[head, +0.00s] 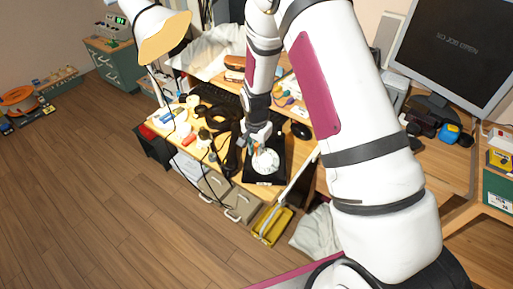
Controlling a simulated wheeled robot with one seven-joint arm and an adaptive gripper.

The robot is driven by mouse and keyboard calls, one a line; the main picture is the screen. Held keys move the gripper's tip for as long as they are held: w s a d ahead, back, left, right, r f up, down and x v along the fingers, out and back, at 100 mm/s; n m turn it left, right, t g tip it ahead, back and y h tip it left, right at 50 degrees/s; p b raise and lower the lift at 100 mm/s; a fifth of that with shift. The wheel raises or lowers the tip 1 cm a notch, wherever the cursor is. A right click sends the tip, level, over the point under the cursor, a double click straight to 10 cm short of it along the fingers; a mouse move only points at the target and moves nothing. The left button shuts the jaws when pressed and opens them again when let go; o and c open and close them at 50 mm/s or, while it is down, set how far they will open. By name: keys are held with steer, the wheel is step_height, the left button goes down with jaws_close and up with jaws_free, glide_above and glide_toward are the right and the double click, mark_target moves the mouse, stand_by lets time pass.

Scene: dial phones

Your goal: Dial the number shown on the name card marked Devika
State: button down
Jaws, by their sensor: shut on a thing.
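A black phone (250,172) with a round white dial (265,161) sits near the front edge of the cluttered desk. My gripper (259,141) points down over the far side of the dial. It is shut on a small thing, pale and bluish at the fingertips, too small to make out. I cannot tell whether the fingertips or the held thing touch the dial. The dial's numbers are too small to read. I cannot make out a name card marked Devika; my arm hides part of the desk.
The desk (213,163) left of the phone is crowded with small items and black cables. A black mouse (300,131) lies right of the phone. A monitor (455,45) stands at the right. A yellow tray (272,225) is below the desk's front. The wooden floor (110,200) at left is clear.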

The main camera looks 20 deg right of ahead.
stand_by(0.4)
steer(key=shift+w+d+r, duration=0.15)
steer(key=shift+w+d, duration=0.1)
steer(key=shift+d, duration=0.3)
steer(key=shift+w+d+r, duration=0.1)
steer(key=shift+d+r, duration=0.05)
steer(key=shift+d, duration=0.45)
